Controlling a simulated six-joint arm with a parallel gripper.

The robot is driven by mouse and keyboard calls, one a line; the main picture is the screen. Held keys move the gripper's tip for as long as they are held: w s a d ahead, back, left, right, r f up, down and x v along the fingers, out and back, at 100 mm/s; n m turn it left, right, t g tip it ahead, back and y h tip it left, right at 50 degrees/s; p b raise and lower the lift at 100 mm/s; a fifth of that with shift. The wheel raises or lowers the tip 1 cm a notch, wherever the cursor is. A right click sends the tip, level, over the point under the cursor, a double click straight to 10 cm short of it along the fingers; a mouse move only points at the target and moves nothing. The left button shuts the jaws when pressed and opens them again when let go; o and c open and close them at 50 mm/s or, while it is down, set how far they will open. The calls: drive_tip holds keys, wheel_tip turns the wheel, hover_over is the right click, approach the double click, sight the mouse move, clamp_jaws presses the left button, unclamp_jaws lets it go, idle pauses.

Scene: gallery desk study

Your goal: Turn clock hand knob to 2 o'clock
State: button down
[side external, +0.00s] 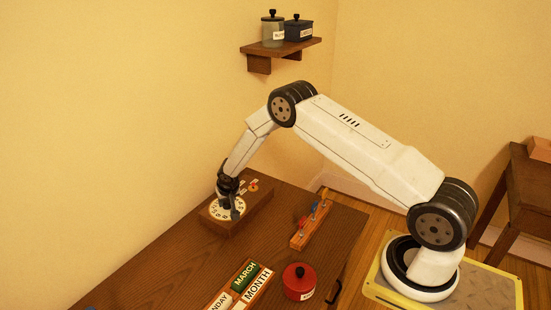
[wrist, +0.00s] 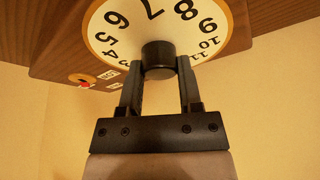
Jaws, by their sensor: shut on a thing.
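The white clock dial (wrist: 108,42) has black numerals and sits on a wooden block (side external: 245,215) on the desk. In the side view the dial (side external: 215,212) is partly covered by my gripper (side external: 231,207). The dark round knob (wrist: 158,56) stands at the middle of the dial in the wrist view. My gripper (wrist: 159,70) is shut on it, with one finger on each side. Numerals from 4 round to 11 show in the wrist view, with the 7 beyond the knob. The rest of the dial and any pointer are hidden.
A small red and orange dial (wrist: 82,81) with labels is on the same block. A rack with coloured pieces (side external: 311,222), a red lidded pot (side external: 298,282) and calendar blocks (side external: 245,276) are on the desk (side external: 165,262). A wall shelf (side external: 281,46) holds two lidded jars.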

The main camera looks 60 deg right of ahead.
drive_tip(key=shift+m+g+h, duration=0.4)
drive_tip(key=shift+m, duration=0.8)
drive_tip(key=shift+c, duration=1.4)
unclamp_jaws()
drive_tip(key=shift+v, duration=3.85)
drive_tip(key=shift+s+a+r, duration=0.1)
